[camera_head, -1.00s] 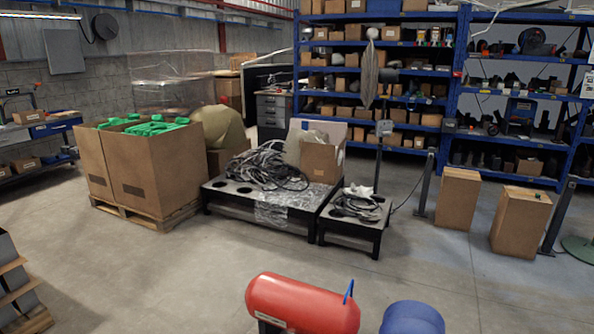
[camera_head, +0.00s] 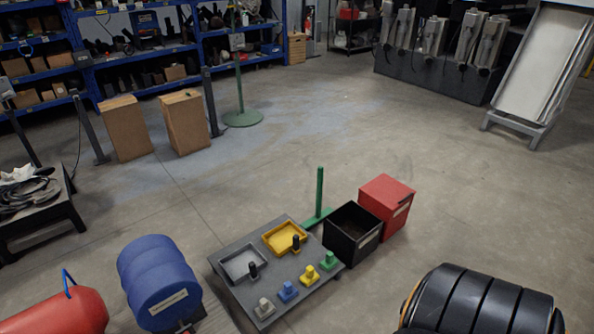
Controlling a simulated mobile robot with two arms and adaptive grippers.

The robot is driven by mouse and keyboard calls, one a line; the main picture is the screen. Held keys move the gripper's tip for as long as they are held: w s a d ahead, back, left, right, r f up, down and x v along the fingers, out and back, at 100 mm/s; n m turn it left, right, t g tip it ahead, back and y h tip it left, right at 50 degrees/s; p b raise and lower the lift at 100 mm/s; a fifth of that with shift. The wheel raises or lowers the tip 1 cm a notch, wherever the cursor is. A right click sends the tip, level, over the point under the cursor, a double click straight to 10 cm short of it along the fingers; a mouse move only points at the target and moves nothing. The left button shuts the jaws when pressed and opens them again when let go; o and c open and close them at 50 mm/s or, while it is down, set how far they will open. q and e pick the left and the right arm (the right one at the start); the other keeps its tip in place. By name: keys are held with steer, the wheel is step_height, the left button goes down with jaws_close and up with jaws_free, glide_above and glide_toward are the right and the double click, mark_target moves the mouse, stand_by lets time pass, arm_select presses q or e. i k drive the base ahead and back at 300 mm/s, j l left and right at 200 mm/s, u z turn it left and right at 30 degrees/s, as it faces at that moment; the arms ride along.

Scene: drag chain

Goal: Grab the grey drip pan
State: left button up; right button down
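The grey drip pan (camera_head: 243,265) is a shallow rectangular tray on the left part of a low dark grey table (camera_head: 224,283). A black upright handle (camera_head: 253,269) stands at its right edge. A similar yellow pan (camera_head: 284,235) lies beside it to the upper right, with its own black handle (camera_head: 296,242). Both pans look empty. Neither of my grippers is in view.
Grey, blue, yellow and green knobbed blocks (camera_head: 287,291) line the table's front edge. A black open bin (camera_head: 350,232) and a red box (camera_head: 388,203) stand to the right. A blue drum (camera_head: 157,275) and red tank (camera_head: 60,318) stand left, a black ribbed drum (camera_head: 480,305) front right.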

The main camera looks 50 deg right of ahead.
mark_target(245, 262)
steer(key=z, duration=1)
steer(key=u, duration=0.45)
steer(key=i+l, duration=0.05)
